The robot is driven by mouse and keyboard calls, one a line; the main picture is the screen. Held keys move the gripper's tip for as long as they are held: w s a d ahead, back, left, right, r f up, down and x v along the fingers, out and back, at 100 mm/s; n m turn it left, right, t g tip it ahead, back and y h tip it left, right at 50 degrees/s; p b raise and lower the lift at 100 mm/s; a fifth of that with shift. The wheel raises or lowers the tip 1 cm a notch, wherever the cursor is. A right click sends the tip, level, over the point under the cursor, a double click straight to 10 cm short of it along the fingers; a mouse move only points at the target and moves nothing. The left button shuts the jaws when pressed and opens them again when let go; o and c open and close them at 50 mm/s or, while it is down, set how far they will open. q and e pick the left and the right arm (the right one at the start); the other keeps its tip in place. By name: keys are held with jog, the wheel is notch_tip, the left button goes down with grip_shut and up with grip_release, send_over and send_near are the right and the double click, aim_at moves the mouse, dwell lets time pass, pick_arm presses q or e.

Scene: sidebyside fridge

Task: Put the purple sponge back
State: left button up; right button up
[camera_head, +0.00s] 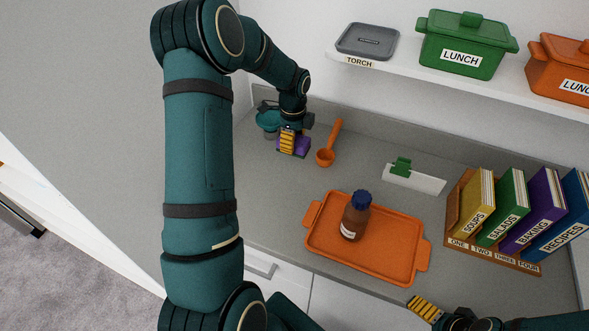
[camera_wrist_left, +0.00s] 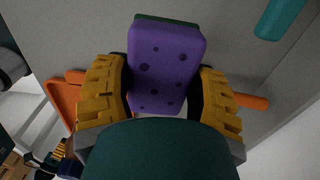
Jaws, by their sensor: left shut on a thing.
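The purple sponge (camera_head: 297,148) is at the back left of the counter in the head view, partly hidden by my left gripper (camera_head: 288,141). In the left wrist view the purple sponge (camera_wrist_left: 165,62) has dark round pores and a dark green layer at its far edge. It sits between the yellow fingers of my left gripper (camera_wrist_left: 163,95), which is shut on it. I cannot tell whether the sponge touches the counter. My right gripper (camera_head: 425,308) shows only in part at the bottom right of the head view, away from the sponge.
An orange spoon (camera_head: 326,155) lies right of the sponge. A teal object (camera_head: 268,121) stands behind it. An orange tray (camera_head: 393,267) holds a brown bottle (camera_head: 355,217). A book rack (camera_head: 465,245) is at the right. A shelf (camera_head: 400,75) with lidded boxes runs above the counter (camera_head: 290,210).

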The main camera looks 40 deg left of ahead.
aim_at(294, 171)
pick_arm(q)
jog(key=shift+f, duration=4.8)
jog(key=shift+w+f, duration=0.1)
jog(key=shift+f, duration=0.25)
jog(key=o, duration=1.2)
jog(key=shift+o, duration=0.2)
jog(key=shift+r, duration=0.1)
notch_tip(294, 171, up, 14)
jog(key=shift+f, duration=0.1)
